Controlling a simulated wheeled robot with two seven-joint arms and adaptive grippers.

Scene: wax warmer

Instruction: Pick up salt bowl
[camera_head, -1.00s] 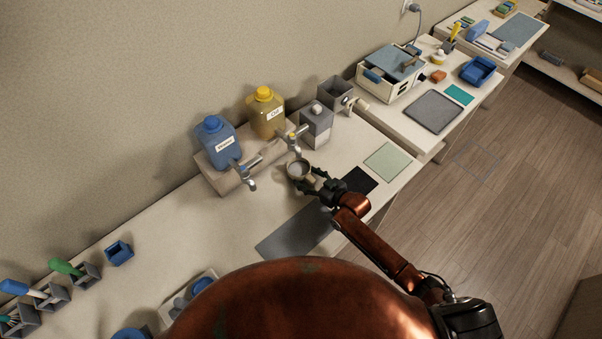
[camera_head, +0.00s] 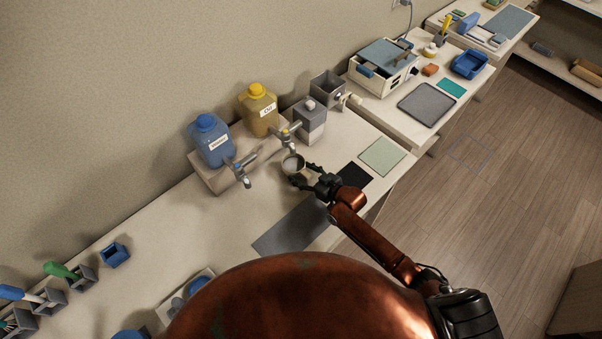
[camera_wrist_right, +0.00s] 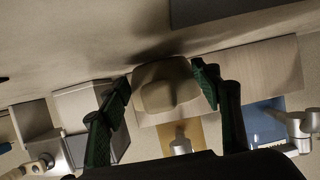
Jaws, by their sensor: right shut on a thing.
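The salt bowl (camera_head: 293,164) is a small round bowl with a pale fill, in front of the two taps. My right gripper (camera_head: 302,173) reaches it from the lower right, with one finger on each side. In the right wrist view the beige bowl (camera_wrist_right: 166,88) sits between the two dark green fingers of the right gripper (camera_wrist_right: 163,92). The gripper is shut on the bowl. Whether the bowl touches the table cannot be told. My left gripper is not in view.
A blue-capped jug (camera_head: 211,140) and a yellow-capped jug (camera_head: 260,110) with taps stand behind the bowl. A grey lidded box (camera_head: 310,122) stands to the right. A grey mat (camera_head: 290,227), a black mat (camera_head: 355,176) and a pale green mat (camera_head: 382,156) lie nearby.

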